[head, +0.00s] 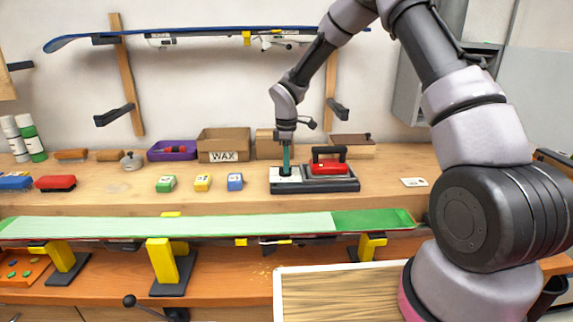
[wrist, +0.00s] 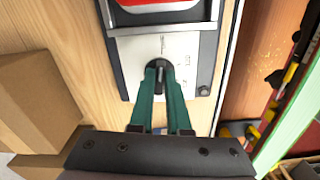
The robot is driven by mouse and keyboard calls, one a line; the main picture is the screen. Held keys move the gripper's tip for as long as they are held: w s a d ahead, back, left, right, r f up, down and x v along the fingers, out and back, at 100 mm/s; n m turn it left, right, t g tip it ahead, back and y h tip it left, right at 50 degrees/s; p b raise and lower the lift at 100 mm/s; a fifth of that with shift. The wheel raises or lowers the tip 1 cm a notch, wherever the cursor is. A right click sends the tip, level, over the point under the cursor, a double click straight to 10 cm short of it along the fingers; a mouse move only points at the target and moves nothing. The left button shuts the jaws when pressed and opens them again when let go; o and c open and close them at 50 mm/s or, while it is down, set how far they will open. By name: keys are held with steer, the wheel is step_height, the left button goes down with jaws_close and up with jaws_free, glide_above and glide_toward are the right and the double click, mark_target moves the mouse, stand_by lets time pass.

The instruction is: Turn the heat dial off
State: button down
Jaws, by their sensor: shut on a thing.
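The heat dial (wrist: 160,65) is a small dark round knob on a white plate (wrist: 186,48) with faint markings. The plate is part of a dark base (head: 316,186) on the bench, which also carries a red wax iron (head: 330,160). My gripper (wrist: 162,76) points down at the dial with its green fingers closed together on it. In the head view my gripper (head: 286,168) stands over the white plate at the left end of the base and hides the dial. I cannot read the dial's setting.
Green, yellow and blue wax blocks (head: 203,182) lie left of the base. A cardboard box marked WAX (head: 224,146) stands behind them. A green ski (head: 200,225) lies on yellow vises in front. A small white card (head: 414,182) lies to the right.

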stand_by(0.3)
steer(key=c, duration=0.9)
jaws_free()
step_height(320, 180, up, 11)
steer(key=shift+f, duration=0.1)
